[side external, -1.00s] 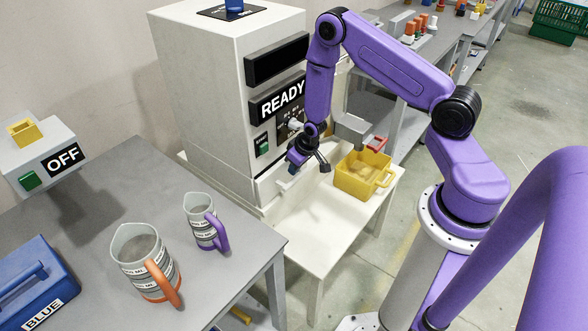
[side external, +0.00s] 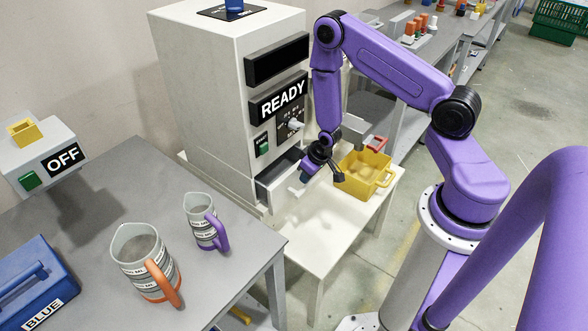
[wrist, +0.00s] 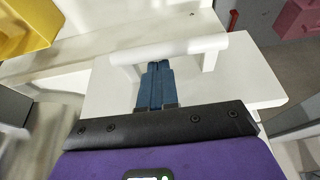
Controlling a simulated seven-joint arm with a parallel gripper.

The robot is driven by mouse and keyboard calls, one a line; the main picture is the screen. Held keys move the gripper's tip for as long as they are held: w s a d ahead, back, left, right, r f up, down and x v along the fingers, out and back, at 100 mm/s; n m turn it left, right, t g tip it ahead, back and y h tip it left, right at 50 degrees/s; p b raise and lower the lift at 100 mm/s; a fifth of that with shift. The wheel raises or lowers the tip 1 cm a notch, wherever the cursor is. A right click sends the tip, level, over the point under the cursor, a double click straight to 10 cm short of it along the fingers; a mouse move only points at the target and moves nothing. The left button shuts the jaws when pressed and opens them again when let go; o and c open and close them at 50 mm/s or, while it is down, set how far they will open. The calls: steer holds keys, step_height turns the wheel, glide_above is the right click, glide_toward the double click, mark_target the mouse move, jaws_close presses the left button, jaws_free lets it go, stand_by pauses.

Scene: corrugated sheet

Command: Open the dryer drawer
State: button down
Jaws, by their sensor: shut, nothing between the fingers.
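The dryer drawer (side external: 282,196) stands partly out of the lower front of the white dryer (side external: 215,110), and a dark gap shows above it in the side view. Its white bar handle (wrist: 185,47) crosses the wrist view in front of the pale drawer front (wrist: 240,80). My gripper (wrist: 157,66) is shut and empty. Its blue fingertips sit between the handle bar and the drawer front. In the side view my gripper (side external: 303,180) is at the handle, and the exact contact is hidden.
A yellow bin (side external: 363,176) stands close to the right of my gripper on the white table (side external: 320,225). A grey table (side external: 100,190) at left holds two measuring jugs and a blue box (side external: 35,285). The white table top in front of the drawer is clear.

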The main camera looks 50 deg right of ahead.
steer(key=s, duration=1.8)
steer(key=shift+w, duration=0.1)
